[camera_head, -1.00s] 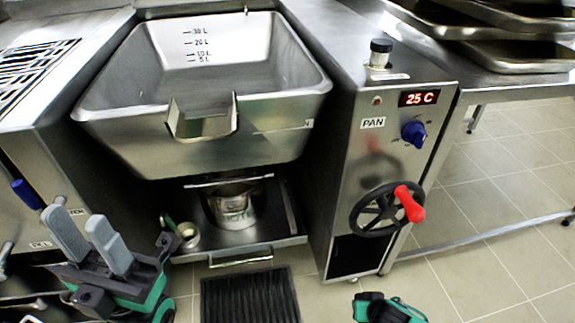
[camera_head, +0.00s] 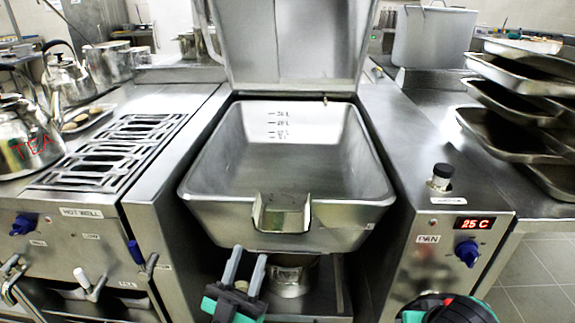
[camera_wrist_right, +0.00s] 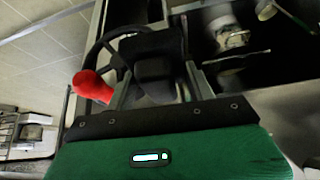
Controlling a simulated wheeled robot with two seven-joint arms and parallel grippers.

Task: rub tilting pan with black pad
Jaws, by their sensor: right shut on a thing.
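The tilting pan (camera_head: 210,172) is a deep steel basin with a pouring lip at the front and level marks on its back wall. It stands empty and its lid (camera_head: 290,45) is raised behind it. My left gripper (camera_head: 245,270) is open and empty, just below the pan's front. My right gripper (camera_wrist_right: 160,88) is shut on the black pad (camera_wrist_right: 152,48) in the wrist view. In the head view only green and black parts of my right arm show at the bottom right; the pad is hidden there.
The control column with a blue knob (camera_head: 467,253) and a 25 C display stands right of the pan. A handwheel with a red grip (camera_wrist_right: 92,86) is close to the pad in the wrist view. A pot (camera_head: 290,278) sits under the pan. Stacked trays (camera_head: 515,110) stand at right.

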